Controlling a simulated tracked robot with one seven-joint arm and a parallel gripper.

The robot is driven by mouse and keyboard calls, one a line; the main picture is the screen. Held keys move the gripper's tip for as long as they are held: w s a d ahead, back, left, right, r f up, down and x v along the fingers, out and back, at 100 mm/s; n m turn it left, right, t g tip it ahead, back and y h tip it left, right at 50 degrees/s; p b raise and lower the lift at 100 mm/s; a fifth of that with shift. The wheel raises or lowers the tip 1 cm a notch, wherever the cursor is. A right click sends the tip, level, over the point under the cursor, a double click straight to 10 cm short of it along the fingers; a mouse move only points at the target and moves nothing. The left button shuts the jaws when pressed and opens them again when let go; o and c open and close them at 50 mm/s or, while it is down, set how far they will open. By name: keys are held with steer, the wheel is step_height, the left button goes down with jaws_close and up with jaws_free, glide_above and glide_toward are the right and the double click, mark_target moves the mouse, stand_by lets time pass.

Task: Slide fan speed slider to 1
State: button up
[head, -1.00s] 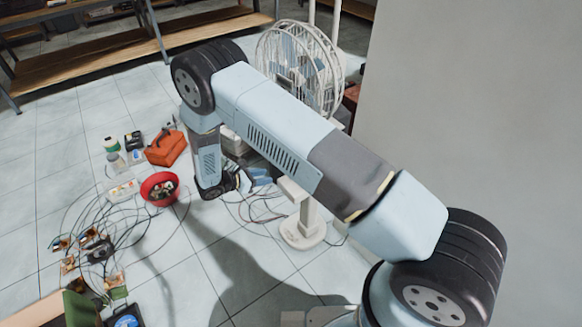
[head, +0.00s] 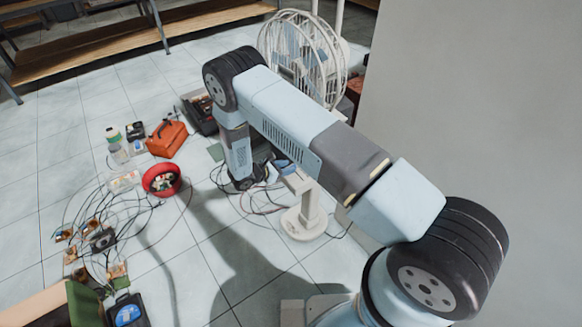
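A white standing fan (head: 303,58) with a round wire cage is at the upper middle of the head view, beside the grey wall. Its round base (head: 304,223) stands on the tiled floor, and my arm covers much of its column. A pale block (head: 297,181) shows on the lower column, but no slider or speed marks can be made out.
A grey wall (head: 470,100) closes off the right side. An orange bag (head: 166,139), a red bowl (head: 161,179) and a dark toolbox (head: 199,112) stand left of my arm. Loose cables (head: 90,215) spread over the floor. Wooden shelves (head: 110,45) stand at the back.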

steer(key=shift+x, duration=1.3)
jaws_close()
steer(key=shift+a, duration=0.1)
stand_by(0.4)
